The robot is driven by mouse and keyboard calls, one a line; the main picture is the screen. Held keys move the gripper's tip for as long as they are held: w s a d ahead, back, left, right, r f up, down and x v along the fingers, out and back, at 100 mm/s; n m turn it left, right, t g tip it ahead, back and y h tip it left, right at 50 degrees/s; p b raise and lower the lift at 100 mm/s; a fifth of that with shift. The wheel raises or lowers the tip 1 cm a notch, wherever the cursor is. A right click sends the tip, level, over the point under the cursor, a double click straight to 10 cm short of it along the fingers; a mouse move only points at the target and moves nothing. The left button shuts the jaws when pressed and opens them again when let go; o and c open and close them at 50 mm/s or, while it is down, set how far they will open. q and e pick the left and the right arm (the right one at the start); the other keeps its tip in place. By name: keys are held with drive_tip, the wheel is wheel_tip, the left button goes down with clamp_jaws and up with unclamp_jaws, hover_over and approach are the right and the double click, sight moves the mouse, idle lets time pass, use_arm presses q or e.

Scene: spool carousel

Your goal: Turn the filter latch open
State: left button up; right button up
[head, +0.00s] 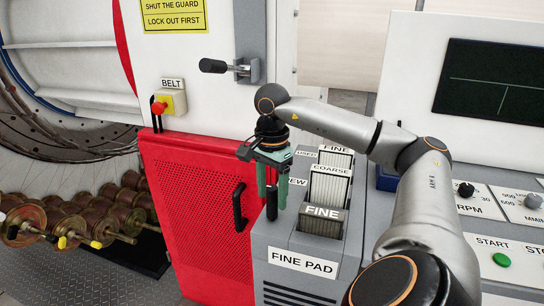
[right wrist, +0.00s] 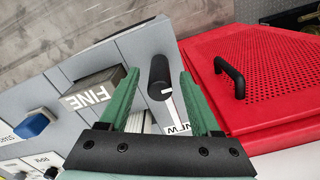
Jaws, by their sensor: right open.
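A black upright cylindrical handle (head: 272,204), which looks like the filter latch's grip, stands at the left edge of the grey cabinet (head: 301,243) in the head view. I cannot tell whether a finger touches the handle. The latch's base is partly hidden. My left gripper is out of view.
Filter pads marked FINE (head: 321,222) and COARSE (head: 329,185) stand just right of the handle. A red perforated panel (head: 200,190) with a black pull handle (head: 238,207) lies to the left. A lever latch (head: 232,68) is on the white door above.

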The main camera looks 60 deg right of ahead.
wheel_tip(320, 180, up, 8)
drive_tip(key=p, duration=0.3)
drive_tip(key=shift+f, duration=0.1)
drive_tip(key=shift+r+p, duration=0.5)
